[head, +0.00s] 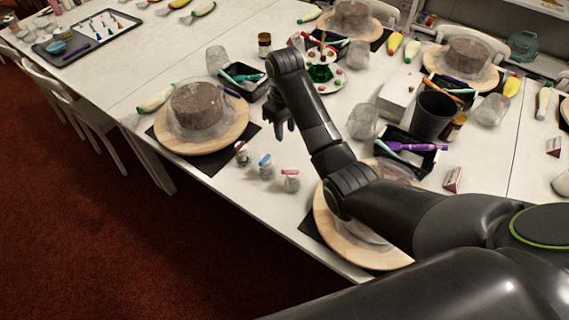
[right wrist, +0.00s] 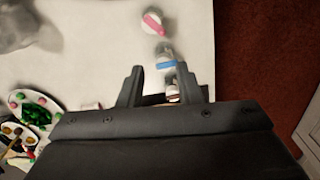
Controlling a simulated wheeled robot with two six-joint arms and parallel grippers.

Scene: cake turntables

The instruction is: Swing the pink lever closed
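The pink lever (head: 290,173) lies across the top of a small clear jar (head: 291,184), the nearest of three small jars near the table's front edge. In the right wrist view the pink lever (right wrist: 152,23) shows at the top, beyond the fingertips. A blue lever (head: 265,160) tops the middle jar, and it also shows in the right wrist view (right wrist: 166,64). My right gripper (head: 279,130) is open and empty above the table, behind the jars. Its fingers (right wrist: 160,84) are apart, with the third jar (right wrist: 172,92) showing between them. My left gripper is not in view.
A wooden turntable (head: 240,132) with a brown cake (head: 197,105) stands left of the jars. Another turntable (head: 330,228) is partly hidden under my right arm. A palette (head: 326,80) and a black tool tray (head: 415,158) lie behind. Little table separates the jars from the front edge.

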